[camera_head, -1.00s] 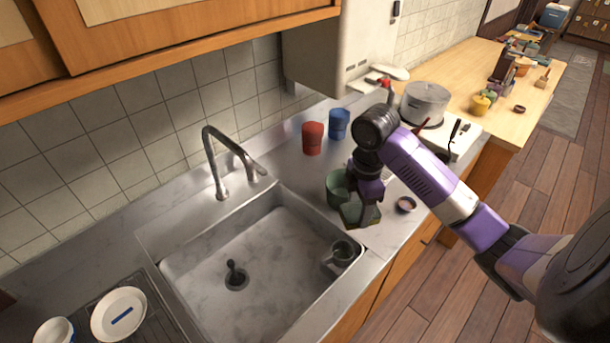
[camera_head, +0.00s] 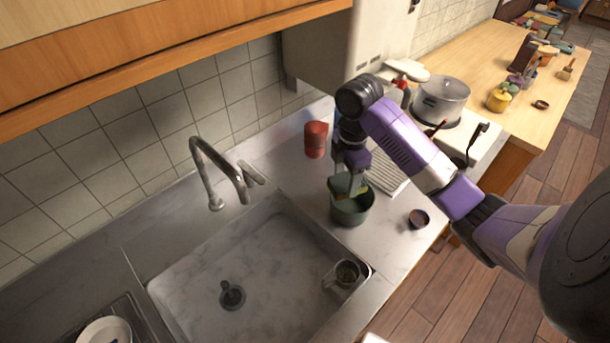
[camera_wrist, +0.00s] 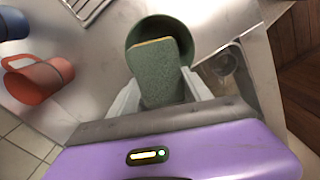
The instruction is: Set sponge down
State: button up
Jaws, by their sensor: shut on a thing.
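The sponge (camera_wrist: 161,75) has a green rough face and a yellowish edge. My gripper (camera_head: 350,183) is shut on it, with a finger on each side in the wrist view (camera_wrist: 158,98). In the head view the sponge (camera_head: 342,190) shows small and partly hidden at the mouth of a green bowl (camera_head: 352,212). In the wrist view the sponge overlaps the opening of the green bowl (camera_wrist: 185,25). I cannot tell whether it touches the bowl. The bowl stands on the counter right of the sink.
The sink (camera_head: 185,287) holds a mug (camera_head: 346,274). A red cup (camera_head: 316,140) stands behind the bowl, and a small round dish (camera_head: 418,218) is to its right. A faucet (camera_head: 215,170) rises behind the sink. A lidded pot (camera_head: 440,101) stands further right.

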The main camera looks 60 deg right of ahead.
jog(key=w+d+b, duration=0.4)
jog(key=w, duration=1)
jog(key=f, duration=1)
jog(key=shift+w+a, duration=0.2)
jog(key=shift+w+d+f, duration=0.1)
jog(key=shift+w+f, duration=0.1)
jog(key=shift+f, duration=0.55)
jog(key=shift+f, duration=0.2)
jog(key=o, duration=1.3)
jog(key=shift+r, duration=0.1)
